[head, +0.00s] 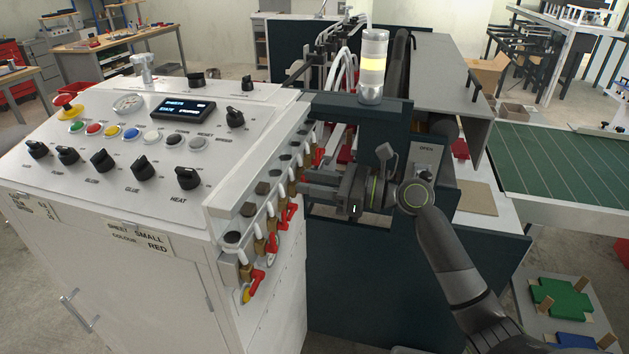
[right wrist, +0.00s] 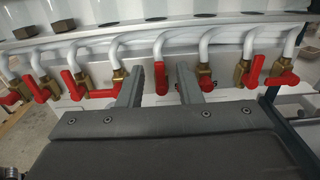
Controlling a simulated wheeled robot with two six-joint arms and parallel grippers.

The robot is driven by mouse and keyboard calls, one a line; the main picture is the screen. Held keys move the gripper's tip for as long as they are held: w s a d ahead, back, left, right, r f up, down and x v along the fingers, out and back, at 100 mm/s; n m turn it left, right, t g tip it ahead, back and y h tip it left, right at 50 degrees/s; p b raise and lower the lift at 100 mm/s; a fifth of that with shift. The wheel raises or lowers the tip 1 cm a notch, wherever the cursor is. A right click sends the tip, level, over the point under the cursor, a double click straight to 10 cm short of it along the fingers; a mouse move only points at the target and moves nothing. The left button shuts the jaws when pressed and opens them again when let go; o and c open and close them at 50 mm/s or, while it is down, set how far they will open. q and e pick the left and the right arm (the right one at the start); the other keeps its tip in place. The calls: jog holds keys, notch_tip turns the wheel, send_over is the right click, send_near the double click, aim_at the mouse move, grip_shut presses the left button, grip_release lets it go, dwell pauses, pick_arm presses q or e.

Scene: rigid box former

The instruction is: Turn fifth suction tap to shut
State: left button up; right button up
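A row of brass suction taps with red lever handles hangs below the white panel edge, each fed by a white hose. In the head view the nearest tap (head: 246,270) is clear, while the farther ones are partly hidden. My right gripper (head: 304,181) reaches in from the right at the middle of the row. In the right wrist view its two fingers (right wrist: 159,84) are apart. A tap with an upright red handle (right wrist: 161,78) shows between them; I cannot tell whether they touch it. Neighbouring handles lie sideways or slanted. I cannot tell for sure which tap is the fifth. My left gripper is out of view.
The white control console (head: 110,190) with knobs and buttons stands left of the taps. A dark machine frame (head: 365,270) with a signal lamp (head: 373,68) stands behind my right arm. A green conveyor (head: 560,165) is at the right.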

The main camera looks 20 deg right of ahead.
grip_shut()
